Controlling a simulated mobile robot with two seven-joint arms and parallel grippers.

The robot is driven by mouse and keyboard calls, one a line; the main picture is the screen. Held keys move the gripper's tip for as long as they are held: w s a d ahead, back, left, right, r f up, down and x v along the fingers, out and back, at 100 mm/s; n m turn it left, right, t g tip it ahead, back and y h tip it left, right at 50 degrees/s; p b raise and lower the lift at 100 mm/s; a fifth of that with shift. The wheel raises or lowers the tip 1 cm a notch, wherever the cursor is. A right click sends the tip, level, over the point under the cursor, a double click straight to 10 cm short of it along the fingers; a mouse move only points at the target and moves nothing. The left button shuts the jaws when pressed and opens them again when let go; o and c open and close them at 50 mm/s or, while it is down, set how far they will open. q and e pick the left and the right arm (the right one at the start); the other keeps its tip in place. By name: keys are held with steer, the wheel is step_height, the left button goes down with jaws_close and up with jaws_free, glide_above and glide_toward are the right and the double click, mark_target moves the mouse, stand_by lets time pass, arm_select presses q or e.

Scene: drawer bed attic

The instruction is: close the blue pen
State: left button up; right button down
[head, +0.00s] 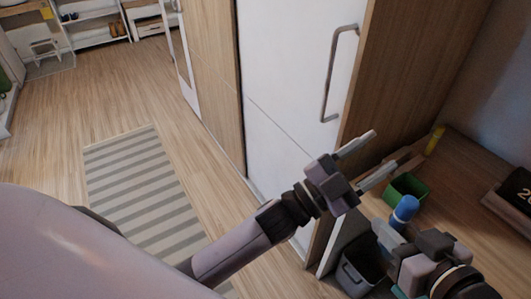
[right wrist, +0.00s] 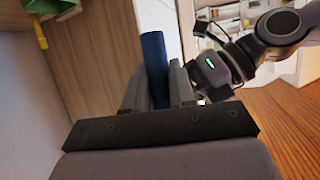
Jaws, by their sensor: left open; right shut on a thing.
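The blue pen (head: 405,208) is a thick blue cylinder held at my right gripper (head: 396,240), low on the right of the head view. In the right wrist view the blue pen (right wrist: 154,65) stands upright between the two fingers of my right gripper (right wrist: 157,85), which is shut on it. Its lower end is hidden by the gripper, and I cannot tell whether a separate cap is there. My left gripper (head: 384,148) is open and empty, above and left of the pen. The left gripper also shows in the right wrist view (right wrist: 198,65), right of the pen, apart from it.
A wooden desk (head: 480,165) is at the right, with a green container (head: 411,182), a yellow object (head: 434,140) and a dark box (head: 513,200). A grey bin (head: 356,275) stands below. A white cabinet door (head: 290,75) with a handle (head: 329,75) is behind my left gripper.

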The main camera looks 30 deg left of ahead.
arm_select(q)
steer(key=s+a+f+n+g+y, duration=0.1)
steer(key=s+a+f+n+y, duration=0.1)
steer(key=a+f+n+y, duration=0.55)
steer(key=s+a+f+n+g+y, duration=0.1)
steer(key=s+a+f+n+y, duration=0.2)
steer(key=f, duration=0.7)
steer(key=s+a+f+n+g+y, duration=0.3)
steer(key=s+a+f+g, duration=0.2)
steer(key=s+a+f, duration=0.3)
steer(key=s+f, duration=0.4)
steer(key=f, duration=0.1)
steer(key=shift+s+a, duration=0.15)
steer(key=shift+s, duration=0.2)
